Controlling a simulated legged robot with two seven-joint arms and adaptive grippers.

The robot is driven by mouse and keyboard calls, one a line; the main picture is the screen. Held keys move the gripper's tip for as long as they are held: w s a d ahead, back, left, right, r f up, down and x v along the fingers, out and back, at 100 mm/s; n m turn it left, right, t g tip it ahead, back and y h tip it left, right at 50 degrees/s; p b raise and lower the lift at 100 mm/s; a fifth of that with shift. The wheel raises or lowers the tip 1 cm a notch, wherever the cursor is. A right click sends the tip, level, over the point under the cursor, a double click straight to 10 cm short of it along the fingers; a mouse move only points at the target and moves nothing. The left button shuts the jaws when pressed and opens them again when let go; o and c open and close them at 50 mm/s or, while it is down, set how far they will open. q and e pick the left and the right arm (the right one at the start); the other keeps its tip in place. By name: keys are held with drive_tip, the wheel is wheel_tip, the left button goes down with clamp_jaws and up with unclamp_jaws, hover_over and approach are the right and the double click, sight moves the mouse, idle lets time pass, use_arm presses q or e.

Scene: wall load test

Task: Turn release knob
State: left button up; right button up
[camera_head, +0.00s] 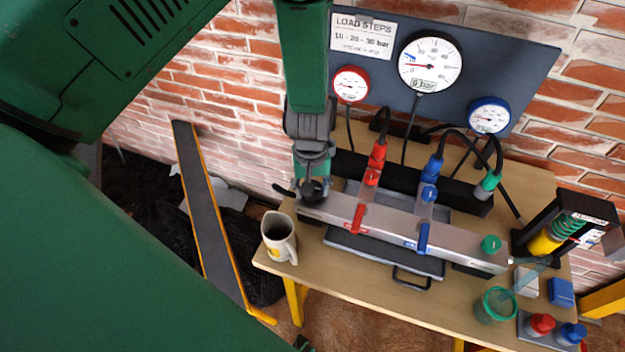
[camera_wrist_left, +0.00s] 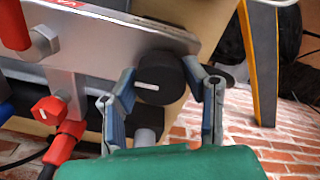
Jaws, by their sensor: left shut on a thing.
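The release knob (camera_wrist_left: 160,86) is a round black knob with a white line mark, at the end of the grey metal manifold (camera_wrist_left: 90,45). In the wrist view its white line lies nearly level. My left gripper (camera_wrist_left: 158,75) has one finger on each side of the knob and is shut on it. In the head view the left gripper (camera_head: 313,172) comes down from above at the left end of the manifold (camera_head: 440,243), and largely hides the knob (camera_head: 315,190). My right gripper is not in view.
The manifold carries a red lever (camera_head: 358,218), a blue lever (camera_head: 423,238) and a green knob (camera_head: 491,244). A mug (camera_head: 279,240) stands close by on the wooden table (camera_head: 385,292). Behind is a gauge panel (camera_head: 505,62); the large gauge (camera_head: 430,63) reads low. Hoses hang between them.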

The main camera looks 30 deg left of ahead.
use_arm(q)
drive_tip(key=o, duration=1.2)
drive_tip(key=shift+c, duration=0.2)
drive_tip(key=shift+w+r, duration=0.1)
drive_tip(key=shift+r, duration=0.4)
wheel_tip(320, 180, up, 11)
drive_tip(key=shift+f, duration=0.1)
